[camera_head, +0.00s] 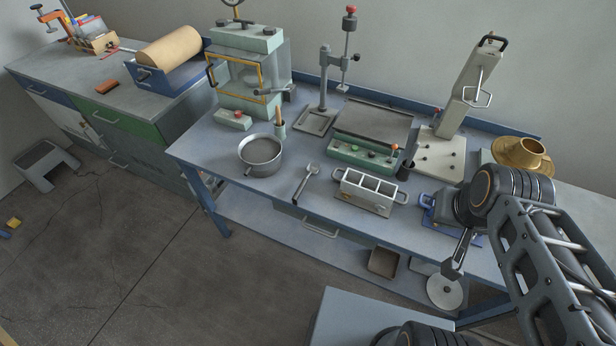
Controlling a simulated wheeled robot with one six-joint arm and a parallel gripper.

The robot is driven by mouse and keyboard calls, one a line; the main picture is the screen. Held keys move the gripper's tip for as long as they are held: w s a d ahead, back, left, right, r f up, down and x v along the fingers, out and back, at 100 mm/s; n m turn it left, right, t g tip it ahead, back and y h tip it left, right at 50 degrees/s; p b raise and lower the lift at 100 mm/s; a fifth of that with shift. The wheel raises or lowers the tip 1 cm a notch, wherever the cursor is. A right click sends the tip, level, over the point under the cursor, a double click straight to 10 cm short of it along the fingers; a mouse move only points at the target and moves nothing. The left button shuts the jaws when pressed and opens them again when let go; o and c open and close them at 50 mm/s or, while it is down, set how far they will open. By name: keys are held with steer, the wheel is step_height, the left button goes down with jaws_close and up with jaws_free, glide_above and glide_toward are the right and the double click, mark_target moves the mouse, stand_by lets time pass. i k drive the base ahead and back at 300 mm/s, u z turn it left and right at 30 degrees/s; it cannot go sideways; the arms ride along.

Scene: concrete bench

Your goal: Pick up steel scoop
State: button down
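A small steel tool with a dark handle (304,186) lies near the front edge of the blue-grey bench, between the steel pot and the white mould box. It looks most like the steel scoop, but its head is too small to be sure. My arm comes in from the right, and its dark end, my gripper (454,268), hangs low at the bench's front right, well away from the tool. The fingers are too small and dark to tell whether they are open or shut. I see nothing clearly held.
A steel pot (261,155) stands left of the tool, and a white compartmented box (366,191) right of it. Behind are a green-based plate device (371,132) and a holder with a wooden-handled tool (279,122). A brass bowl (521,153) is at the far right.

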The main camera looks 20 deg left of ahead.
mark_target(313, 168)
steer(key=u, duration=1.45)
steer(key=k, duration=0.5)
steer(key=z, duration=1.25)
steer(key=i, duration=0.35)
steer(key=u, duration=1.15)
